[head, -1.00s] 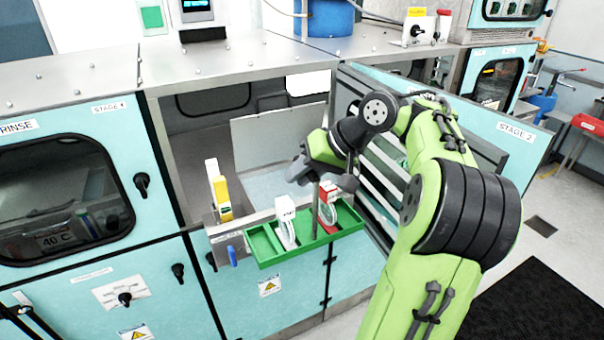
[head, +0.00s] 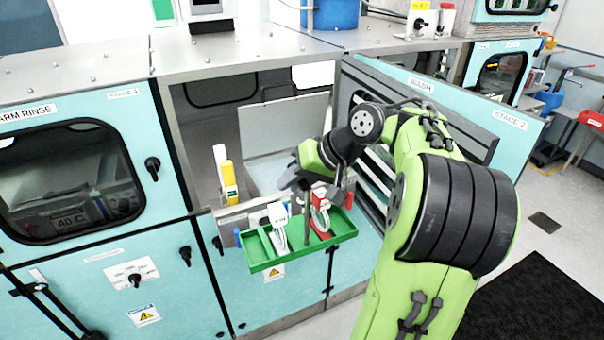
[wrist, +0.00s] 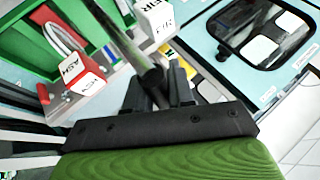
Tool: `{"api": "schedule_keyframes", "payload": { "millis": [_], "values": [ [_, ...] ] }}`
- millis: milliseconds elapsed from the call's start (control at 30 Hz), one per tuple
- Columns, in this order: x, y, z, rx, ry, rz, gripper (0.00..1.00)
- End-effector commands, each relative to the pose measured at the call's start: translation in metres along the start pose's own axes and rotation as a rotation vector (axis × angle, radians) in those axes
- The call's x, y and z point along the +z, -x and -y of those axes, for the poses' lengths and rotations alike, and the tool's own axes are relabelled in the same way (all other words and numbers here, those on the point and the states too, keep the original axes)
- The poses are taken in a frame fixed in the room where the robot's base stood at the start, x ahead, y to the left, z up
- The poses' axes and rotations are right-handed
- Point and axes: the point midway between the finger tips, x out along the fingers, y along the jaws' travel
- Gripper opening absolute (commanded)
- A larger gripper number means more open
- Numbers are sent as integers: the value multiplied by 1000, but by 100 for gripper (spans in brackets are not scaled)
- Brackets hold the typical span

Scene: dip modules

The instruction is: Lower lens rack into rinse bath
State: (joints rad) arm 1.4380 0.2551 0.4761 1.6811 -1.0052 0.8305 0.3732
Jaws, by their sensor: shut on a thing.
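My gripper (head: 308,188) is shut on a grey upright post (head: 306,212) that rises from a green tray-like rack (head: 303,255). In the wrist view the fingers (wrist: 157,85) close around the post, and the green rack (wrist: 20,62) lies beyond at upper left. The rack has compartments; the left one looks empty. A white-tagged piece (head: 279,217) and a red-tagged piece (head: 320,208) with pale loops sit in it. The rack hangs in front of the open middle bay (head: 285,130), roughly level. The warm rinse unit (head: 70,185) at left has its windowed door closed; no open rinse bath surface shows.
The open wash door (head: 425,95) stands right of the bay, close behind my arm. A yellow-and-white bottle-like item (head: 229,180) stands in a steel holder at the bay's left edge. A blue drum (head: 330,15) stands on top. Floor at right is clear around a black mat (head: 530,300).

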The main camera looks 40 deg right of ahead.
Motion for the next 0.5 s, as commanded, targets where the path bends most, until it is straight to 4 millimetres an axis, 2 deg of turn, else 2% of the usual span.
{"api": "schedule_keyframes", "payload": {
  "millis": [267, 500],
  "values": [
    [22, -39, 20, 8, -15, -10, 0],
    [49, -89, 43, 22, -39, -27, 0]
  ]
}}
